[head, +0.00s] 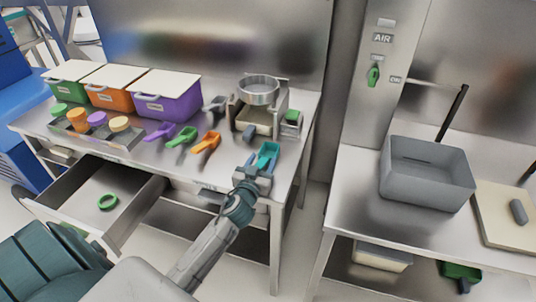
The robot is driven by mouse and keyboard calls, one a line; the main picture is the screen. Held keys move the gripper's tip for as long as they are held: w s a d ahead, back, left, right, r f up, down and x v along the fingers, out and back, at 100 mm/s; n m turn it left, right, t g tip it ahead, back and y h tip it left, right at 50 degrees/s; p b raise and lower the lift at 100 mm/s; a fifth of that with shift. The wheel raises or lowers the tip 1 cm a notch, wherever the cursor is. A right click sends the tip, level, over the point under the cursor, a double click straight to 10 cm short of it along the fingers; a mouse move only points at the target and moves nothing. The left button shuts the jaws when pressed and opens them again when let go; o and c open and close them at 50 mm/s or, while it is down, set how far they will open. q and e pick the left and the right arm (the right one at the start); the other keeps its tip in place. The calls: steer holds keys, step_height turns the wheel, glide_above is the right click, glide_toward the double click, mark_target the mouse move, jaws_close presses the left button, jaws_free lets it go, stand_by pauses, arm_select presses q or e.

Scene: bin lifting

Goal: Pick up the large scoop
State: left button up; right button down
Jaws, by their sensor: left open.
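Several scoops lie in a row on the steel table (75,145): a purple scoop (160,132), a green scoop (183,137), an orange scoop (207,143) and a teal scoop (268,153) at the right. A dark grey scoop (215,106) lies behind them. I cannot tell for sure which is the large one. My left gripper (254,172) is open at the table's front right, right at the near end of the teal scoop. It partly hides that scoop, and I cannot tell whether they touch. My right gripper is out of view.
Green (75,82), orange (112,90) and purple (166,97) lidded bins stand at the back left. A scale with a round sieve (258,90) stands behind the gripper. An open drawer (125,190) juts out below. A grey tub (425,172) stands on the right-hand table.

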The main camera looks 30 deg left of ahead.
arm_select(q)
steer(key=c, duration=1.1)
